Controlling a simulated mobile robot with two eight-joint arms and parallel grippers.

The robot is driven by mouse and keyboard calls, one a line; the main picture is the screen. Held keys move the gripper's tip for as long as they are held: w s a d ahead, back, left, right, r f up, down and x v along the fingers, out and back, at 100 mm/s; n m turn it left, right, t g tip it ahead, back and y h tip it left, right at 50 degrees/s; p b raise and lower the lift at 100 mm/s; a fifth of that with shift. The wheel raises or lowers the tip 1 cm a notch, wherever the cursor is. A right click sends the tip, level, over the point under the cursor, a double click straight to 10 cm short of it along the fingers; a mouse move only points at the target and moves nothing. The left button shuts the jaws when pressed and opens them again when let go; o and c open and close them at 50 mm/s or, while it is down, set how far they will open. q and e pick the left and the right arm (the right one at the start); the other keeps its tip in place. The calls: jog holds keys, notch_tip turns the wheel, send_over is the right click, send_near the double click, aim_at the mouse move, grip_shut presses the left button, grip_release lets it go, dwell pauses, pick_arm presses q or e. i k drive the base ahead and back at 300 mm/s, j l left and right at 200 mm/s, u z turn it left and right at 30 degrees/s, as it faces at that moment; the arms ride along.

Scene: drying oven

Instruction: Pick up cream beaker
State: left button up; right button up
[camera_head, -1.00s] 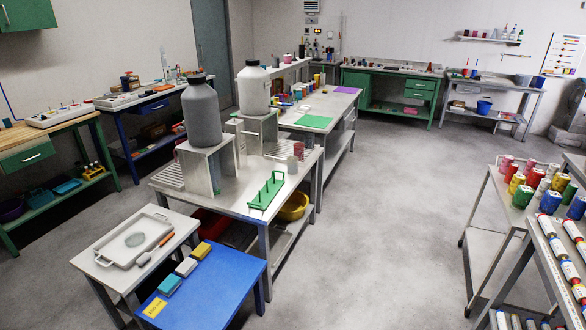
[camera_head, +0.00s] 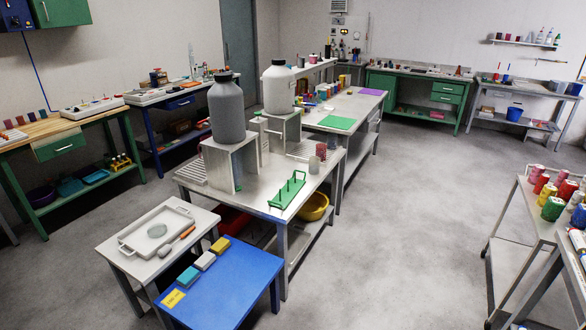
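A small pale, greyish-cream beaker (camera_head: 314,165) stands upright on the metal table (camera_head: 262,194), near its right edge. It is small in the picture, so I cannot be sure of its exact colour. A red beaker (camera_head: 321,152) stands just behind it. Neither of my grippers shows in the head view.
A green rack with pegs (camera_head: 287,192) stands in front of the beakers. Two large bottles, grey (camera_head: 227,110) and white (camera_head: 278,88), stand on metal stands to the left. A blue table (camera_head: 232,285) is nearer. The floor right of the tables is clear up to a cart with coloured cans (camera_head: 552,208).

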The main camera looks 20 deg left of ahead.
aim_at(314, 165)
jog(key=i+u, duration=0.25)
jog(key=u, duration=0.15)
jog(key=i+l+u, duration=0.15)
jog(key=u, duration=0.2)
jog(key=i+l+u, duration=0.2)
jog(key=u, duration=0.2)
jog(key=i+l+u, duration=0.2)
jog(key=i+l, duration=0.2)
jog(key=i+l+u, duration=0.15)
jog(key=i+l, duration=0.2)
jog(key=l, duration=0.25)
jog(key=i+l, duration=0.2)
jog(key=l, duration=0.15)
jog(key=i+l, duration=0.2)
jog(key=i+l+u, duration=0.1)
jog(key=l, duration=0.35)
jog(key=i+l, duration=0.9)
jog(key=i, duration=0.15)
